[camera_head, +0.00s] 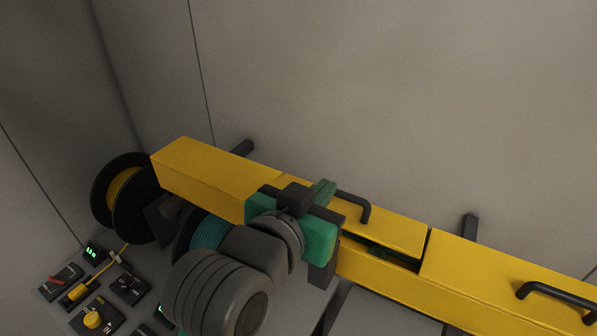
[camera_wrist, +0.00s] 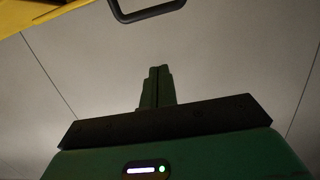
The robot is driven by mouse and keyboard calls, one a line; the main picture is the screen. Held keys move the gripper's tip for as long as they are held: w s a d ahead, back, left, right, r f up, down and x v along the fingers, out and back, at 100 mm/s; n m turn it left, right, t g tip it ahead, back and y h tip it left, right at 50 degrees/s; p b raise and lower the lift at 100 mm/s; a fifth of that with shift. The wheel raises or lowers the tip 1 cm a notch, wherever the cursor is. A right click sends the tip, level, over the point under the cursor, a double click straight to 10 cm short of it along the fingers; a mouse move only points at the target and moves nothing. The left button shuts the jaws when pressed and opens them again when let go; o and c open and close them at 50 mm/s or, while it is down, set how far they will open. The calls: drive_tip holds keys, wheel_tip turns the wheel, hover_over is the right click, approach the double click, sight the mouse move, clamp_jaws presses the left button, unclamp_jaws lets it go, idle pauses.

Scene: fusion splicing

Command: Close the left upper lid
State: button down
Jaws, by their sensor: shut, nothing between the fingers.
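A long yellow box runs across the head view. Its left upper lid (camera_head: 395,231) is the section with a black handle (camera_head: 364,209). A dark gap shows under this lid's front edge, with something green inside, so it looks slightly ajar. My green gripper (camera_head: 323,188) is over the left part of this lid, just left of the handle, and hides part of it. In the wrist view my gripper (camera_wrist: 156,82) has its fingers together and empty. The handle (camera_wrist: 148,12) shows ahead of the fingertips, apart from them in that picture. Contact with the lid cannot be told.
A right upper lid (camera_head: 500,277) with its own black handle (camera_head: 557,293) lies flat. A black reel with yellow cable (camera_head: 122,192) and a control panel (camera_head: 92,292) are at the left. The grey wall behind is bare.

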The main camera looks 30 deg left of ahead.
drive_tip(key=p, duration=0.2)
hover_over(342, 194)
drive_tip(key=shift+f, duration=0.75)
drive_tip(key=shift+w+f, duration=0.35)
drive_tip(key=shift+w, duration=0.15)
drive_tip(key=shift+s+f, duration=0.45)
drive_tip(key=shift+f, duration=0.15)
drive_tip(key=shift+s+f, duration=0.4)
drive_tip(key=shift+f, duration=0.2)
drive_tip(key=shift+s+f, duration=0.25)
drive_tip(key=shift+f, duration=0.15)
